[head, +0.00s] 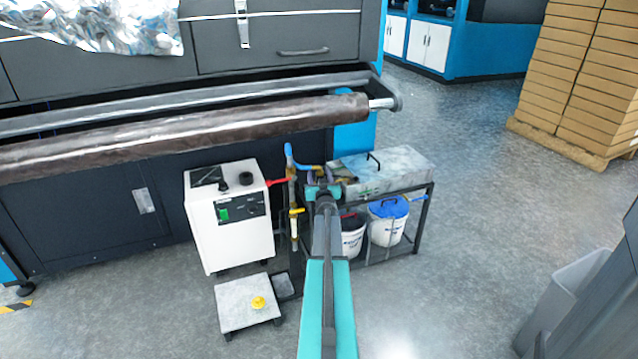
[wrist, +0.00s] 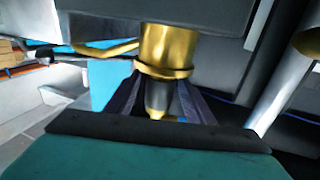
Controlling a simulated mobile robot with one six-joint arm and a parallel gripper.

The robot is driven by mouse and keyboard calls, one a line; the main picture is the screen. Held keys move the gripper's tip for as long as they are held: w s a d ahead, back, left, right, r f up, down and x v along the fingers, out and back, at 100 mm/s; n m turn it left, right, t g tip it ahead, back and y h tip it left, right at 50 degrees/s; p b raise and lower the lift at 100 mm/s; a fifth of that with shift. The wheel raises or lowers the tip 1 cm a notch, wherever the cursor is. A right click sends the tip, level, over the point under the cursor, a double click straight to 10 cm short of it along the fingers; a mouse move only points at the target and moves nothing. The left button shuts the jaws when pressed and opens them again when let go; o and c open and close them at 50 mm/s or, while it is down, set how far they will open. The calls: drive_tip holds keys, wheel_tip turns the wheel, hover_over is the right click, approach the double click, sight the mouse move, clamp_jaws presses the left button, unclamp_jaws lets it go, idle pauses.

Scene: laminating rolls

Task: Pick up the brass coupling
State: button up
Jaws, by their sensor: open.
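A brass fitting, which looks like the brass coupling, shows in the wrist view (wrist: 168,50) as an upright cylinder with a flared collar and a narrower dark and brass lower end. My gripper (wrist: 159,92) is open, with one dark finger on each side of that lower end. I cannot tell whether the fingers touch it. In the head view my gripper (head: 323,191) is at the pipework by the left end of the metal bench, and my arm hides most of the fitting there.
A white control box (head: 229,215) stands left of the pipes. A grey bench (head: 385,168) with white buckets (head: 387,222) below is on the right. A low stool (head: 243,312) holds a yellow part (head: 258,302). A long roller (head: 180,133) lies behind.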

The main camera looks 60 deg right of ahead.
drive_tip(key=shift+x, duration=1.05)
clamp_jaws()
